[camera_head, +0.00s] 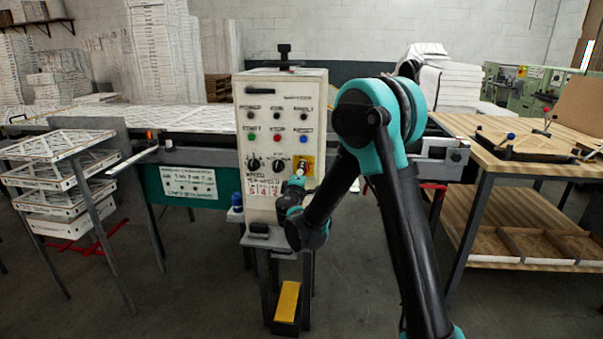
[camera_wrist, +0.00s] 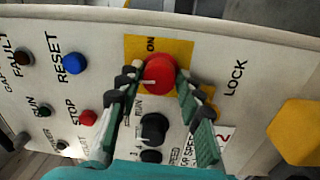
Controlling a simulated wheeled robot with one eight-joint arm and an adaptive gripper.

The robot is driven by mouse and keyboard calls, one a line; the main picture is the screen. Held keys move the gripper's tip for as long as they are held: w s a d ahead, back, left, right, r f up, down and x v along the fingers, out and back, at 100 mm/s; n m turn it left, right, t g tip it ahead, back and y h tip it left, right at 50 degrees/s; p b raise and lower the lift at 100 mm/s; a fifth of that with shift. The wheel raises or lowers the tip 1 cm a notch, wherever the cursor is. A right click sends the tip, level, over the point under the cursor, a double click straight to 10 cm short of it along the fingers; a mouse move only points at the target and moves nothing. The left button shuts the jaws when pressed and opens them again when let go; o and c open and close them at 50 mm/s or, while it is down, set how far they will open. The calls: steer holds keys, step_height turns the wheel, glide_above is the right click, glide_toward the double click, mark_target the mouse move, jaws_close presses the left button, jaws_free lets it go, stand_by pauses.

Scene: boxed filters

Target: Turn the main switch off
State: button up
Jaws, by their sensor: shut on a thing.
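The main switch is a round red knob (camera_wrist: 158,70) on a yellow plate (camera_wrist: 182,49) marked "ON" in the wrist view. A short white mark shows on the knob's face. My gripper (camera_wrist: 157,80) has one finger on each side of the knob and is shut on it. In the head view the yellow plate (camera_head: 308,160) is at the lower right of the white control box (camera_head: 284,88). My gripper (camera_head: 298,182) is in front of the plate there and hides most of the knob.
Beside the switch in the wrist view are a black selector knob (camera_wrist: 154,128), a blue reset button (camera_wrist: 75,63) and a red stop button (camera_wrist: 88,117). A yellow block (camera_wrist: 298,130) is at the right. A wooden workbench (camera_head: 490,150) stands right of my arm.

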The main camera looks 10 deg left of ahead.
steer(key=shift+w+d+r+n, duration=0.1)
steer(key=shift+w+n, duration=0.05)
steer(key=shift+n, duration=0.65)
steer(key=shift+w+n, duration=0.1)
steer(key=shift+n, duration=0.7)
steer(key=o, duration=1.1)
steer(key=shift+c, duration=0.2)
steer(key=shift+s, duration=0.15)
steer(key=s, duration=1.1)
steer(key=shift+s+a+f, duration=0.2)
steer(key=shift+s+f, duration=0.2)
steer(key=shift+f, duration=0.05)
